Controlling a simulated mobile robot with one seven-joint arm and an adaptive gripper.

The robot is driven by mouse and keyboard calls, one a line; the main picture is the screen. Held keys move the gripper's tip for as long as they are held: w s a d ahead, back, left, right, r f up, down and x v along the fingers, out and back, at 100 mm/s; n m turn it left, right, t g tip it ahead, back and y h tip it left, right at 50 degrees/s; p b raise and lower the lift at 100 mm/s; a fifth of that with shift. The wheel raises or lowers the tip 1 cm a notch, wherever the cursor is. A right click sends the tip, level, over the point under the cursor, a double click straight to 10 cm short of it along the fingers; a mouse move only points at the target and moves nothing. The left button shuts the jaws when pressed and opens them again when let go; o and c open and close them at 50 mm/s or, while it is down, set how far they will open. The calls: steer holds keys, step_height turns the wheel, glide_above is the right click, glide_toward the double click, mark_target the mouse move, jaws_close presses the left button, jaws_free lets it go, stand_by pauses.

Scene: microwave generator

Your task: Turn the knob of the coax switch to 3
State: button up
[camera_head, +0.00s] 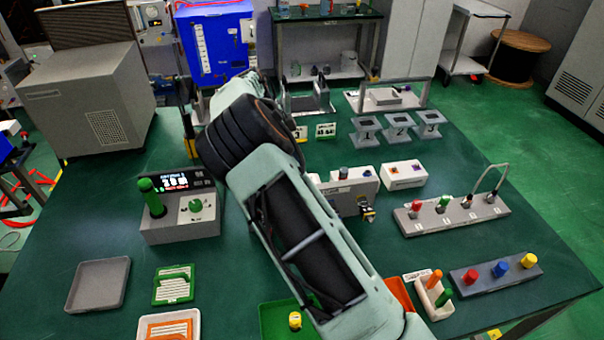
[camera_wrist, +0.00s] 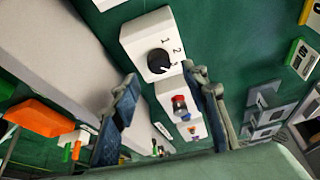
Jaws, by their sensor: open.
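The coax switch (camera_wrist: 146,36) is a white box with a round black knob (camera_wrist: 158,62) in the upper middle of the wrist view. The numbers 1, 2 and 3 run along one side of the knob. A pale pointer mark on the knob lies near the 3, but its exact setting is too small to tell. My gripper (camera_wrist: 160,76) is open and empty. Its two dark blue fingers show on either side of the lower part of the switch, apart from the knob as far as I can see. In the head view my arm hides the gripper and most of the switch.
A box with a red and blue knob (camera_wrist: 180,105) stands beside the switch. A grey power supply with a green handle (camera_head: 180,215) stands left of my arm. A grey block with several connectors (camera_head: 450,215) lies to the right. Green table is bare at far right.

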steer(key=v, duration=0.7)
steer(key=shift+r, duration=0.35)
steer(key=shift+s+a, duration=0.1)
